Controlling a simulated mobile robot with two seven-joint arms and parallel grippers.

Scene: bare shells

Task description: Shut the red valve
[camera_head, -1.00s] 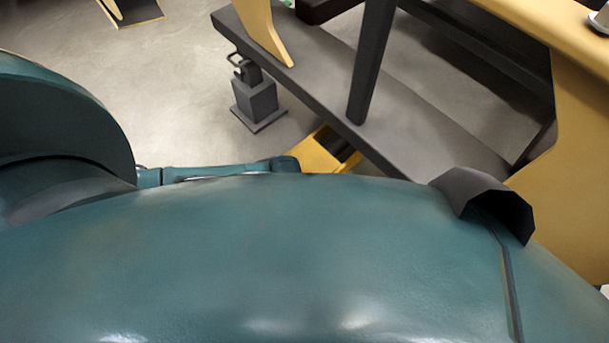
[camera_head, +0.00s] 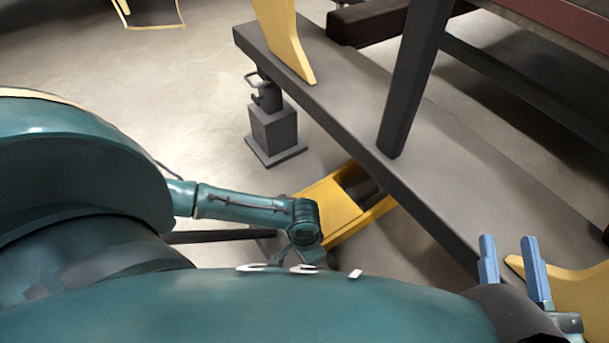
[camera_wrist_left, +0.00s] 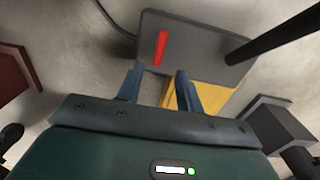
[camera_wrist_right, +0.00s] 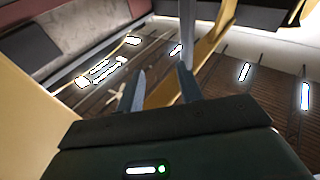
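I cannot make out a red valve for certain in any view. In the left wrist view a red strip (camera_wrist_left: 161,48) lies on a flat grey surface (camera_wrist_left: 205,38); I cannot tell whether it belongs to a valve. My left gripper (camera_wrist_left: 157,72) is open and empty in that view, with the strip beyond its fingertips. My right gripper (camera_head: 508,240) shows its two blue fingers apart at the lower right of the head view, in front of a grey beam. It is also open and empty in the right wrist view (camera_wrist_right: 162,74).
The long grey beam (camera_head: 340,100) with a dark post (camera_head: 412,80) crosses the head view. A grey jack (camera_head: 273,130) and a yellow frame (camera_head: 335,205) stand near it. Open floor lies at upper left. The right wrist view shows a brown slatted surface (camera_wrist_right: 270,120).

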